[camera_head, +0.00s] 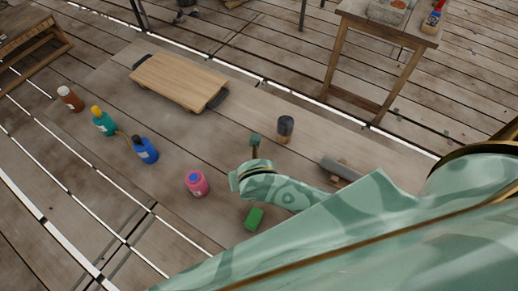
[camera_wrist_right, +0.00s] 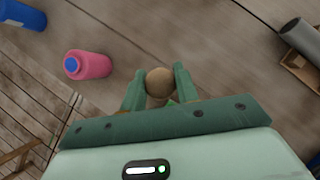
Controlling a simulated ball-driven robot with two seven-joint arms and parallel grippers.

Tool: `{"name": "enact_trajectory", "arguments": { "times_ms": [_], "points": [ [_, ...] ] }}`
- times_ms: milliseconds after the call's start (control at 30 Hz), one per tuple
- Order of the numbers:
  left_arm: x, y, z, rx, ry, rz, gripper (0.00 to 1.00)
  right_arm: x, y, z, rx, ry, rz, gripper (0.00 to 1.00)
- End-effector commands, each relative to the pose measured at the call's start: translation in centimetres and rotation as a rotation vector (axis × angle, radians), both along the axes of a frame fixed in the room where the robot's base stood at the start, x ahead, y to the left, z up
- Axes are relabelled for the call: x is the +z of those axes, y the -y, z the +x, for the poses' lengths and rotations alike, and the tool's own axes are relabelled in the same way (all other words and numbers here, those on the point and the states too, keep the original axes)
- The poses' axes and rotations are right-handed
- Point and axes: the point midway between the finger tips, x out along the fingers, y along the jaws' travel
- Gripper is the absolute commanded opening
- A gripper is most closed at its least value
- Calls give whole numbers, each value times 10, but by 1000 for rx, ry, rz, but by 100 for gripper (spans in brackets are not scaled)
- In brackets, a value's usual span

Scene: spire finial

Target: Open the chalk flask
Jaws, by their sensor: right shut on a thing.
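Several bottles stand on the wooden planks, and I cannot tell for sure which is the chalk flask. A pink bottle with a blue cap (camera_head: 196,183) is nearest my right gripper and shows again in the right wrist view (camera_wrist_right: 88,64). A blue bottle with a dark cap (camera_head: 146,150), a teal bottle with a yellow cap (camera_head: 103,121) and a brown bottle (camera_head: 70,99) stand farther left. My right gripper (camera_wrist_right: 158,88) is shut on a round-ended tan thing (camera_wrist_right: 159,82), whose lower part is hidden. The pink bottle is apart from its fingers. My left gripper is out of view.
A wooden board with dark handles (camera_head: 180,81) lies at the back. A dark cylinder (camera_head: 285,129) stands behind my right gripper; a grey tube (camera_head: 340,168) lies to its right. A green block (camera_head: 254,218) lies in front. A wooden table (camera_head: 398,30) stands at the back right.

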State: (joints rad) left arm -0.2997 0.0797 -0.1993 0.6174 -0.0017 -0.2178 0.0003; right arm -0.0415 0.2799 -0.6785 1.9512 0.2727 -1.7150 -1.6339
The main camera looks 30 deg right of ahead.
Motion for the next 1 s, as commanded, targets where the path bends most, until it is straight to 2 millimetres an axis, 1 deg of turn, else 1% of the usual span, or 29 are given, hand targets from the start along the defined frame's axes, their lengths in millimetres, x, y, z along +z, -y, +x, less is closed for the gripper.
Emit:
{"name": "enact_trajectory", "arguments": {
  "times_ms": [100, 267, 333, 400, 500, 667, 767, 900, 1000],
  "points": [
    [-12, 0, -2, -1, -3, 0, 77, -17, 21, 23, -6, 0, -5, 3],
    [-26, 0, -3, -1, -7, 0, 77, -39, 53, 59, -7, -1, -4, 3],
    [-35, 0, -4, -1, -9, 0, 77, -57, 61, 68, -5, -4, -3, 3],
    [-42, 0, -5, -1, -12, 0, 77, -70, 69, 77, -4, -3, -3, 3],
    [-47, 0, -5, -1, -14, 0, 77, -82, 76, 85, -3, -1, -1, 3],
    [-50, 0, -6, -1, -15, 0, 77, -89, 80, 91, -2, 0, -1, 3],
    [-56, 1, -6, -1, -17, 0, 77, -99, 86, 97, -3, -1, -1, 3],
    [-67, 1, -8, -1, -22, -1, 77, -124, 85, 95, -1, -4, -2, 3],
    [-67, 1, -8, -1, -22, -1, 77, -127, 85, 96, 0, 0, -1, 3]
  ]
}}
